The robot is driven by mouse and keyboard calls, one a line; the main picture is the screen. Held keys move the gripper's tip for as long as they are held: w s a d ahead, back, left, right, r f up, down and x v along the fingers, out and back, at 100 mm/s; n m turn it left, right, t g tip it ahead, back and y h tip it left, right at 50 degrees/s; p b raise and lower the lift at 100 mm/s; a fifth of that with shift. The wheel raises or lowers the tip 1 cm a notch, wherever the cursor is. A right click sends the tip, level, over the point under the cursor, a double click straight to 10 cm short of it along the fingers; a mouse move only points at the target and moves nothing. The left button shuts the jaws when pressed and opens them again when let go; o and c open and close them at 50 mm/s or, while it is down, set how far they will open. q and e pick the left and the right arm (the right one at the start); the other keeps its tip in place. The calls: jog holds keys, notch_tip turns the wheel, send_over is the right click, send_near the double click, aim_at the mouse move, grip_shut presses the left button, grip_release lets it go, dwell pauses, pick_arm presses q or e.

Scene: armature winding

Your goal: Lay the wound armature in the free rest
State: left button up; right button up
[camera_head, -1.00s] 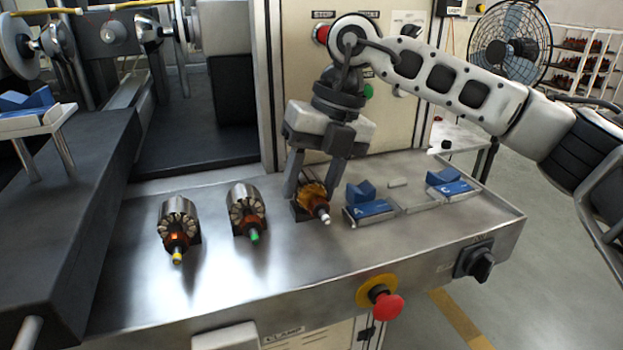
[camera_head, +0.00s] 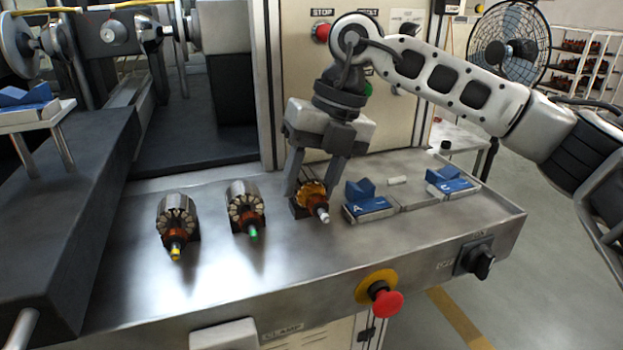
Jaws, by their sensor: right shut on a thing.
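My right gripper (camera_head: 314,181) points down and is shut on an armature (camera_head: 312,196) with orange-copper windings and a white shaft tip. That armature sits low at the deck, in or just over a dark holder (camera_head: 298,208); I cannot tell whether it is clear of it. Right of it stands a blue V-shaped rest marked A (camera_head: 370,206), with nothing in it. Farther right is a second blue rest marked C (camera_head: 451,182), also empty. A flat grey plate (camera_head: 415,197) lies between them. My left gripper is not in view.
Two more armatures stand on the steel deck to the left, one with a yellow tip (camera_head: 177,221) and one with a green tip (camera_head: 245,208). A red stop button (camera_head: 386,303) sticks out at the front edge. Another blue rest (camera_head: 25,95) is at the far left.

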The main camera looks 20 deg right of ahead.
jog(key=shift+s+f, duration=0.2)
jog(key=shift+f, duration=0.55)
jog(key=o, duration=1.3)
jog(key=shift+a, duration=0.2)
jog(key=shift+d, duration=0.2)
jog(key=shift+w+r, duration=0.1)
jog(key=shift+r, duration=0.1)
jog(key=a+v, duration=0.1)
jog(key=v, duration=1.6)
jog(key=shift+r+p, duration=0.15)
jog(key=shift+p, duration=0.2)
jog(key=shift+w, duration=0.1)
